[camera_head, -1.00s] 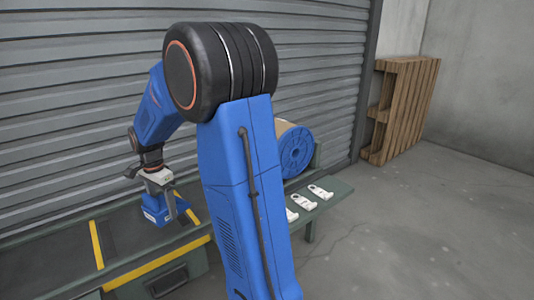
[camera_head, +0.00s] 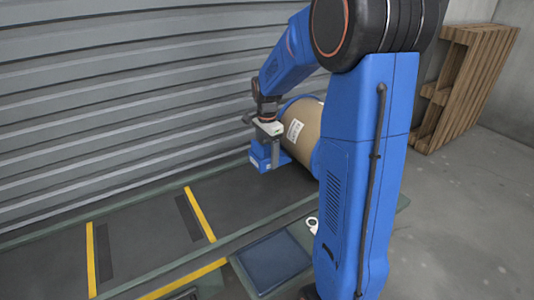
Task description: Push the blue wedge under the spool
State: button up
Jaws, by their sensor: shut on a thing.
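The blue wedge (camera_head: 260,161) is on the dark bench against the left side of the spool, or very close to it; I cannot tell if its tip is under the roll. The spool (camera_head: 303,127) lies on its side, with a brown wound body, a white label and blue end flanges. My arm hides its right part. My gripper (camera_head: 270,150) points down at the wedge and is shut on it. The far finger is partly hidden.
The bench (camera_head: 150,229) has yellow stripes (camera_head: 199,214) and dark strips, and its left part is clear. A grey shutter stands behind it. A wooden pallet (camera_head: 465,85) leans at the right.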

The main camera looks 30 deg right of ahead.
jog(key=shift+a+f, duration=0.1)
jog(key=shift+f, duration=4.85)
jog(key=shift+f, duration=0.3)
jog(key=o, duration=1.6)
jog(key=shift+c, duration=0.2)
jog(key=shift+r, duration=0.1)
notch_tip(320, 180, up, 17)
jog(key=shift+r, duration=0.1)
